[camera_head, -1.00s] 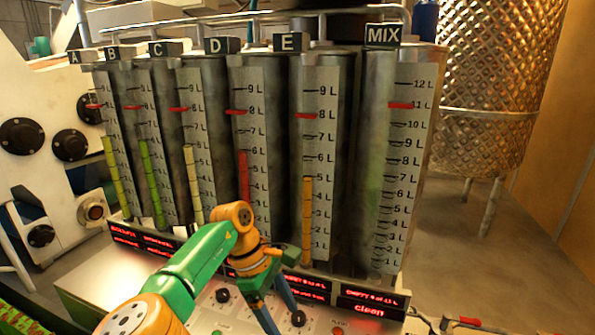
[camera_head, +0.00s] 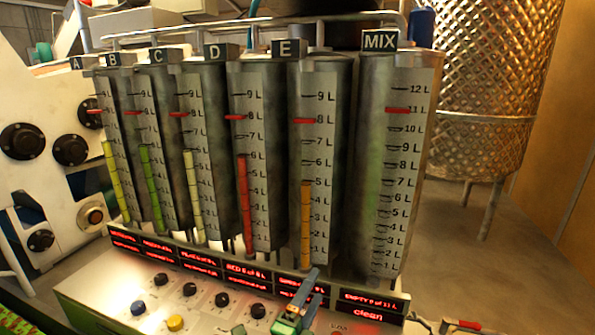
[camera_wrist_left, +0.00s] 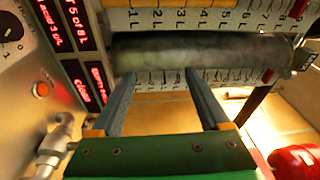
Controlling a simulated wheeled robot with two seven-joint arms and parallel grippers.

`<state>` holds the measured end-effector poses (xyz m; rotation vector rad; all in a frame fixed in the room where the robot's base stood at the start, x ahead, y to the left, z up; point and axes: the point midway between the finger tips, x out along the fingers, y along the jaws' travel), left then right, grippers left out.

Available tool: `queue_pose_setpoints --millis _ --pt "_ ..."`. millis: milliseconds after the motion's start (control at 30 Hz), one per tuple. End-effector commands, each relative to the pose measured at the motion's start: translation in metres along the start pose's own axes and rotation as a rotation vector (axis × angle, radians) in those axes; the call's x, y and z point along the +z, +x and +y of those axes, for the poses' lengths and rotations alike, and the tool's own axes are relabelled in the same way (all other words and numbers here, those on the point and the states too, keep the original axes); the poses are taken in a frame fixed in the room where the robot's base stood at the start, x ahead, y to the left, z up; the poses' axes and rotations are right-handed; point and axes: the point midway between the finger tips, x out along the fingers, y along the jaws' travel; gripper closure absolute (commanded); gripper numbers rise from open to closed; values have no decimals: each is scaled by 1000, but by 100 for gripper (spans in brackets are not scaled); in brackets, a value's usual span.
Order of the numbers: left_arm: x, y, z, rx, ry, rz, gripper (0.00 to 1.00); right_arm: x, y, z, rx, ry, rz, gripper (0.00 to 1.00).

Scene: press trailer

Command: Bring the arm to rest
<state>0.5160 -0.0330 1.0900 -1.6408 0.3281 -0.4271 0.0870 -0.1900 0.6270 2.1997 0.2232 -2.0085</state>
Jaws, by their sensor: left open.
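My left gripper (camera_head: 307,290) is low in the head view, in front of the control panel, with only its blue-grey fingers and part of its green body showing. In the left wrist view the two fingers of the gripper (camera_wrist_left: 160,75) stand wide apart with nothing held between them. Beyond the fingertips lies the dark MIX cylinder (camera_wrist_left: 205,52), which appears sideways there. I cannot tell the exact gap to it. The rest of my left arm is out of the head view. My right gripper does not show.
Tall gauge cylinders marked A to E and MIX (camera_head: 379,150) stand behind the control panel (camera_head: 110,285). The panel carries several knobs (camera_head: 222,299) and red displays (camera_head: 366,306). A quilted metal tank (camera_head: 490,90) stands at the right. A red object (camera_wrist_left: 295,160) shows in the wrist view.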

Motion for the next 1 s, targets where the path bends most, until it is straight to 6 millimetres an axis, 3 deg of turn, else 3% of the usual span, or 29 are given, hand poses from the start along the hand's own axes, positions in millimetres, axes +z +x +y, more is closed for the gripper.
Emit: queue_pose_setpoints --millis 33,100,200,400,600,767,800,1000 --pt "32 -27 26 91 -212 -155 21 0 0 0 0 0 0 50" --pt "67 -72 63 216 -487 -369 21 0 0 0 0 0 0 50" --pt "90 -132 102 348 -761 -597 21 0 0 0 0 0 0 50" --pt "92 -230 144 530 -1085 -911 21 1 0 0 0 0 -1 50" --pt "77 -308 158 667 -1278 -1152 21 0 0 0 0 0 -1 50" --pt "59 -364 157 768 -1379 -1326 21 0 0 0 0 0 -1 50" --pt "62 -362 177 775 -1376 -1329 21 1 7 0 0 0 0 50" --pt "68 -363 249 806 -1366 -1345 21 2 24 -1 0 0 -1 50"
